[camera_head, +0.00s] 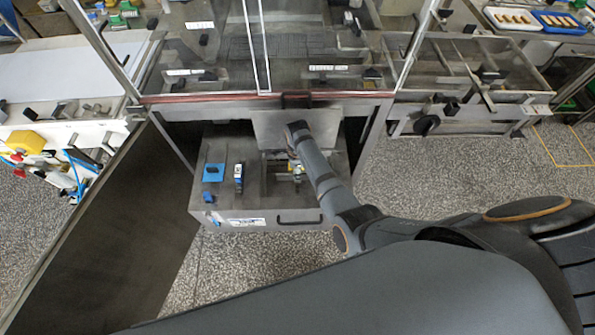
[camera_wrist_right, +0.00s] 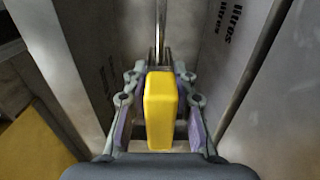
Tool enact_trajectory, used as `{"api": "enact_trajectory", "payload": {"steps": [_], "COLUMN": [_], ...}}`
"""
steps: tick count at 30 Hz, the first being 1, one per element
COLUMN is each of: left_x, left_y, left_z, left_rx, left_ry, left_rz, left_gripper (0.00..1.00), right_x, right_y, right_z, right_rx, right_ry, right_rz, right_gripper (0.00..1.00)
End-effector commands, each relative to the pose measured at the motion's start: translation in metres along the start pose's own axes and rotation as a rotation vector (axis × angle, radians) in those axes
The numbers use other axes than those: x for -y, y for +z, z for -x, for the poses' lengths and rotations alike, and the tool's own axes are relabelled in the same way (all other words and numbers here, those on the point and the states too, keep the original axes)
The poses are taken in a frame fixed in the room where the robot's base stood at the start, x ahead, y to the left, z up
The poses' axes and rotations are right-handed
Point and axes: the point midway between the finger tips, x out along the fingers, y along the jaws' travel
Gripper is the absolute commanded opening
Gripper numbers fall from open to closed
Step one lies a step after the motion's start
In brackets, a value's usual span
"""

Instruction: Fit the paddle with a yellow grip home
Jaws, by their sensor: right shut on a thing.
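The paddle's yellow grip (camera_wrist_right: 160,112) fills the middle of the right wrist view. My right gripper (camera_wrist_right: 160,85) is shut on it, with a finger on each side. A thin metal shaft (camera_wrist_right: 161,35) runs from the grip toward the top of that view, between two grey metal walls; its far end is not clear. In the head view my right gripper (camera_head: 296,168) is over the right part of an open metal drawer (camera_head: 285,218), mostly hidden by my arm. Whether the paddle is seated cannot be told. My left gripper is out of view.
A blue square piece (camera_head: 213,172) and a blue-and-white item (camera_head: 239,176) are on the drawer's left part. A metal frame with clear panels (camera_head: 290,45) stands above and behind. A dark panel (camera_head: 125,220) slants at left. Grey walls (camera_wrist_right: 85,60) flank the grip closely.

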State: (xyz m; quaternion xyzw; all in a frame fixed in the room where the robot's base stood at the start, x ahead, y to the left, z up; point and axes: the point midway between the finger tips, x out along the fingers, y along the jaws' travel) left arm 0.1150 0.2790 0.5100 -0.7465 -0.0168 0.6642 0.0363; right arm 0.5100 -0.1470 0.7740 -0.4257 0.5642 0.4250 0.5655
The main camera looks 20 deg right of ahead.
Motion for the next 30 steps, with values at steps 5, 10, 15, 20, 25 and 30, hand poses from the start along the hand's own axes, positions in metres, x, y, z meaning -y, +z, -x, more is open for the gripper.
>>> {"api": "enact_trajectory", "payload": {"steps": [5, 10, 15, 20, 25, 30], "left_x": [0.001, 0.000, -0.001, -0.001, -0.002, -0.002], "left_y": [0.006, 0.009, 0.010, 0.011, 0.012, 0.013], "left_z": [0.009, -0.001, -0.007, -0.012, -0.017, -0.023], "left_rx": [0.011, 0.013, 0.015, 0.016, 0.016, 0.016], "left_ry": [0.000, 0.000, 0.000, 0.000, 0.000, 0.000], "left_rz": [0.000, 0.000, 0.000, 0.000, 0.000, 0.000], "left_gripper": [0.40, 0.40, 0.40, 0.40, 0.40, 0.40], "right_x": [0.000, 0.001, 0.001, 0.000, 0.001, 0.000], "right_y": [0.000, 0.000, 0.000, 0.000, 0.000, 0.000], "right_z": [0.004, -0.008, -0.016, -0.024, -0.031, -0.040], "right_rx": [0.000, 0.000, 0.000, 0.000, 0.000, 0.000], "right_ry": [-0.002, -0.004, -0.004, -0.003, -0.004, -0.004], "right_rz": [0.000, -0.001, -0.001, 0.000, 0.000, 0.000], "right_gripper": [0.00, 0.00, 0.00, 0.00, 0.00, 0.00]}}
